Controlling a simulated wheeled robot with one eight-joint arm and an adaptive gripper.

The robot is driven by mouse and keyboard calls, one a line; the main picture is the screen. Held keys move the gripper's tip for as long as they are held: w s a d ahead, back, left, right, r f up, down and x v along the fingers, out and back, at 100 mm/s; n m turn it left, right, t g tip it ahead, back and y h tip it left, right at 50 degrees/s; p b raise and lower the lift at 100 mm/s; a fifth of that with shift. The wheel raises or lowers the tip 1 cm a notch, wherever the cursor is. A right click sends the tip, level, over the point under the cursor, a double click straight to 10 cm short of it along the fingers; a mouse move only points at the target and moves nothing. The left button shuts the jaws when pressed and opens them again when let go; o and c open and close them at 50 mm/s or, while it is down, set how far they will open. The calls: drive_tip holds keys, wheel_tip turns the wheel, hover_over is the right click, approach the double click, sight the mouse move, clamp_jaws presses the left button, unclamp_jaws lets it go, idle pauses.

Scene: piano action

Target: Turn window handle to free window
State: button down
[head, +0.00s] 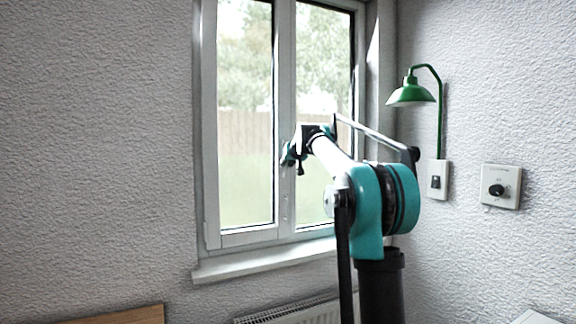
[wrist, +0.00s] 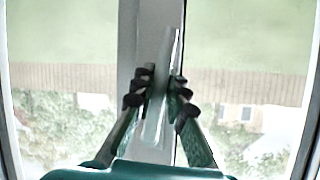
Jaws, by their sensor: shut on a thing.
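The window (head: 245,150) has a white frame with two panes and looks shut. Its pale handle (wrist: 157,112) shows in the wrist view, long and narrow, slightly tilted in front of the white middle post (wrist: 128,60). My gripper (wrist: 161,88) has its dark, ridged fingers on either side of the handle and is shut on it. In the head view my gripper (head: 293,156) is at the middle post, about halfway up the window. There it hides the handle, so the handle's angle cannot be told from that view.
A white sill (head: 262,262) juts out below the window, with a radiator (head: 300,312) beneath. A green lamp (head: 411,94), a switch (head: 437,181) and a dial plate (head: 500,187) are on the right wall. A wooden surface (head: 125,315) is at lower left.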

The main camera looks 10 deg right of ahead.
drive_tip(key=s+a+r+m+g+y, duration=0.1)
drive_tip(key=a+r+m+y, duration=0.4)
drive_tip(key=m+y, duration=0.3)
drive_tip(key=shift+s+r+m, duration=0.3)
drive_tip(key=shift+r+m, duration=0.3)
drive_tip(key=shift+m, duration=0.9)
drive_tip(key=c, duration=1.5)
unclamp_jaws()
drive_tip(key=shift+s+d, duration=0.1)
drive_tip(key=v, duration=1.1)
drive_tip(key=shift+s+d, duration=0.25)
drive_tip(key=shift+d, duration=0.05)
